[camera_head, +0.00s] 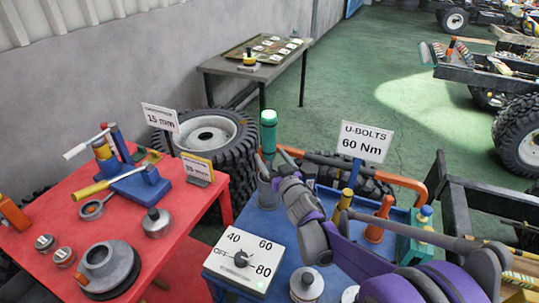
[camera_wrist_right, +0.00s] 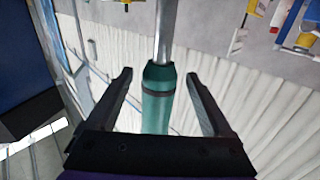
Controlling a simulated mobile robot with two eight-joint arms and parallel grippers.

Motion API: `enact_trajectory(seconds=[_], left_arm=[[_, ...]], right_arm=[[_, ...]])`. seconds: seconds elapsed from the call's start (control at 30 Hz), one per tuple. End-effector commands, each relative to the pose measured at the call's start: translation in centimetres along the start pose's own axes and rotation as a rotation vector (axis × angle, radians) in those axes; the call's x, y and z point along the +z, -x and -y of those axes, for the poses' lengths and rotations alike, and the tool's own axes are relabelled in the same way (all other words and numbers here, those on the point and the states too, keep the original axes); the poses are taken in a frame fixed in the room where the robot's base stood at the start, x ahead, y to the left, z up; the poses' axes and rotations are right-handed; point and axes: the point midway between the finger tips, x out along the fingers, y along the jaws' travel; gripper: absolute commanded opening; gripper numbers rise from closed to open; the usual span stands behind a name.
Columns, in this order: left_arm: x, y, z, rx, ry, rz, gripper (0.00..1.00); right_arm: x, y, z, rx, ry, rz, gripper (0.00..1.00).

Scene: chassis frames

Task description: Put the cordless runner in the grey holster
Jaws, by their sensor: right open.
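A green, upright tool, which looks like the cordless runner (camera_head: 268,133), stands at the back left of the blue table. A grey cup, which looks like the grey holster (camera_head: 267,194), is directly below it. I cannot tell how far the tool's lower end sits inside the cup. My right gripper (camera_head: 274,163) is open, with its fingers at the tool's lower part. In the right wrist view the teal body and metal shaft of the tool (camera_wrist_right: 156,105) lie between the two open fingers (camera_wrist_right: 158,82), with gaps on both sides. My left gripper is not in view.
The blue table also holds a dial box (camera_head: 225,263), an orange-handled item (camera_head: 377,222) and a U-bolts sign (camera_head: 365,141). A red table (camera_head: 186,215) with tools stands at left. Wheels and an orange bar (camera_head: 405,182) are close behind my right arm.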

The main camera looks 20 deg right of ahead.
Motion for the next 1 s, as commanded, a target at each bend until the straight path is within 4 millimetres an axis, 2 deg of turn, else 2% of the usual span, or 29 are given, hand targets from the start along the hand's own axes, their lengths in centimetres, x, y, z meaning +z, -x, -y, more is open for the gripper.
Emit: enact_trajectory(seconds=[0.03,0.2,0.4,0.6,1.0], left_arm=[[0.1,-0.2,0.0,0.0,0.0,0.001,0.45],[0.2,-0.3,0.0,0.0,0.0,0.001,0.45],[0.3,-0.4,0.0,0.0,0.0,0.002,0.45],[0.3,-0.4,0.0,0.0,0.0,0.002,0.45],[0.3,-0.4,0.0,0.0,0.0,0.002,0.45]], right_arm=[[0.1,1.3,0.0,0.001,0.001,0.0,0.85],[0.1,5.1,-0.1,0.002,0.002,0.001,0.85],[0.0,8.5,-0.1,0.002,0.001,0.0,0.85],[0.1,9.8,0.0,0.001,0.001,0.0,0.85],[0.1,9.8,0.0,0.0,0.001,0.0,0.85]])
